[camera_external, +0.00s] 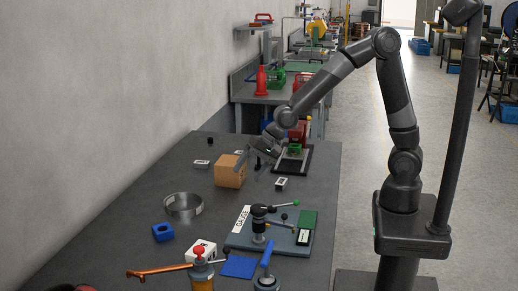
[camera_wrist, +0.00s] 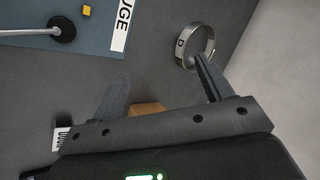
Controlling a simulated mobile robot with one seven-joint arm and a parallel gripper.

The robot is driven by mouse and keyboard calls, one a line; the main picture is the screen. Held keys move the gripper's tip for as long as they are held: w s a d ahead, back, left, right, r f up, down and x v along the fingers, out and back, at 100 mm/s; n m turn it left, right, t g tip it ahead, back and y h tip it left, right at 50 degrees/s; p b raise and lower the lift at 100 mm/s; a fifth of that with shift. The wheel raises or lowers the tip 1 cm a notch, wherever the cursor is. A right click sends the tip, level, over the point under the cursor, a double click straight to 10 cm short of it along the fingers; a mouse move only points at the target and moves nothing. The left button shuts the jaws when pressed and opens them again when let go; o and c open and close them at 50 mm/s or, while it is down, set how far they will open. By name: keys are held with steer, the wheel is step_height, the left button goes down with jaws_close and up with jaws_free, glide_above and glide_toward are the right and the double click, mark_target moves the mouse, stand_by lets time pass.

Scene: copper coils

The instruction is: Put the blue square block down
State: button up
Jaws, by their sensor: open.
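The blue square block (camera_external: 163,232) sits on the dark table (camera_external: 105,230) at the left front, with a dark hole or recess in its top. My gripper (camera_external: 248,163) is well away from it, farther back, just above the tan box (camera_external: 229,172). In the wrist view my gripper (camera_wrist: 166,88) shows two spread fingers with nothing held between them. A piece of the tan box (camera_wrist: 147,108) shows behind the gripper's bar. The blue block is not visible in the wrist view.
A metal ring (camera_external: 183,205) lies behind the block; it also shows in the wrist view (camera_wrist: 194,46). A gauge plate with a clamp (camera_external: 272,230), a white box with a red knob (camera_external: 200,252) and a blue-handled tool (camera_external: 266,268) stand nearby.

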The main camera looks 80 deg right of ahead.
steer(key=s+d+r+n+h, duration=0.1)
steer(key=s+d+r+n, duration=0.2)
steer(key=s+d, duration=0.3)
steer(key=s+d+r+n+h, duration=0.1)
steer(key=s+d+r+n, duration=0.2)
steer(key=s, duration=1)
steer(key=s+d+r+n+h, duration=0.1)
steer(key=s+d+r+n, duration=0.3)
steer(key=s+d, duration=0.5)
step_height(320, 180, up, 2)
steer(key=shift+s+d+r+g, duration=0.15)
steer(key=shift+s+d+g, duration=0.05)
steer(key=shift+g, duration=0.1)
steer(key=shift+o, duration=0.5)
